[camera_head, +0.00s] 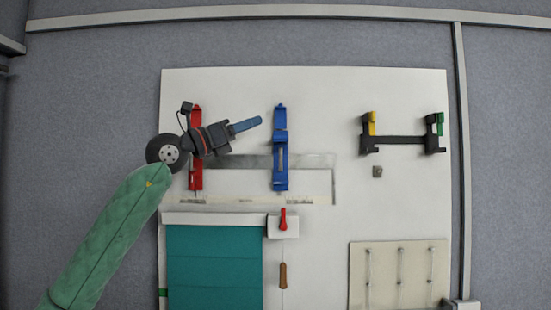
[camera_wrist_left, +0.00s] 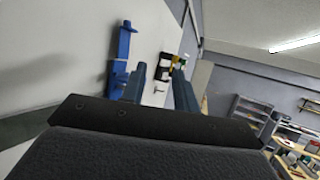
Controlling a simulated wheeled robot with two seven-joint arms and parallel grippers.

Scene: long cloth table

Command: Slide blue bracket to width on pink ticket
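The blue bracket (camera_head: 281,160) stands upright on the white board, across a grey rail (camera_head: 310,160); it also shows in the left wrist view (camera_wrist_left: 120,55), left of the fingers. My left gripper (camera_head: 258,121) is just left of the blue bracket's upper part, apart from it. In the left wrist view its two blue fingers (camera_wrist_left: 158,75) stand apart with nothing between them. A red bracket (camera_head: 196,172) is on the left, partly hidden behind my left wrist. I cannot make out a pink ticket; a pale strip (camera_head: 240,200) runs below the rail. My right gripper is out of view.
A black fixture (camera_head: 400,140) with yellow and green parts is at the board's right. A red-handled switch (camera_head: 283,220) and a teal panel (camera_head: 214,265) sit below. A hook panel (camera_head: 385,275) is at lower right. The board between the blue bracket and black fixture is mostly clear.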

